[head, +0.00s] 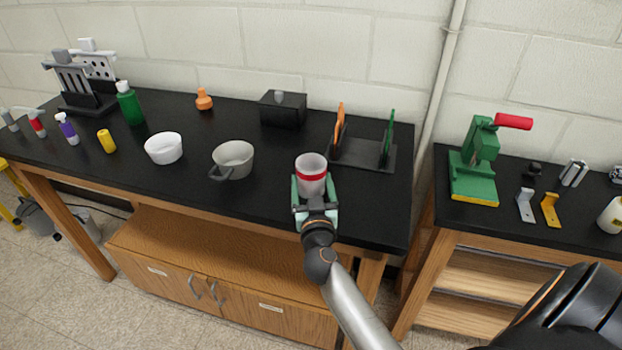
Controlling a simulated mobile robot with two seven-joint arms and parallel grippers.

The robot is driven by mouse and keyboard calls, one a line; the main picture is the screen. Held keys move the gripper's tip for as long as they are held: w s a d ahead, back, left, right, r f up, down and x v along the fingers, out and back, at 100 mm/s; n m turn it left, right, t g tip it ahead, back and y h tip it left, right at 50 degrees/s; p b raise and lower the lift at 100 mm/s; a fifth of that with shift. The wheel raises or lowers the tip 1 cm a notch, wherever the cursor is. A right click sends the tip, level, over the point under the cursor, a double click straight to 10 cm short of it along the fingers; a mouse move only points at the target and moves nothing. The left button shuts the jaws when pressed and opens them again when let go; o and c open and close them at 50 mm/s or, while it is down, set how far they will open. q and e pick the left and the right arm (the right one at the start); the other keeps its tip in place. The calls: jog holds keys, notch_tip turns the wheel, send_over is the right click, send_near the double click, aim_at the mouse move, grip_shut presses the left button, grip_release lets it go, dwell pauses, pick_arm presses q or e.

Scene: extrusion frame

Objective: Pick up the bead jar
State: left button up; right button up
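A pale cylindrical jar with a red band (311,173), which I take to be the bead jar, stands upright near the front edge of the black bench at its right part. My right gripper (313,190) reaches in from the front, with one teal finger on each side of the jar's lower part. The frame does not show clearly whether the fingers press on the jar or leave a small gap. The jar's base is partly hidden by the gripper. My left gripper is not in view.
A grey pot (234,160) and a white bowl (164,148) stand left of the jar. A dark rack (362,155) with orange and green uprights is close behind it at the right. A black box (283,109) stands at the back. A second bench with a green press (475,170) is at the right.

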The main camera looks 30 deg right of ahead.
jog(key=c, duration=0.8)
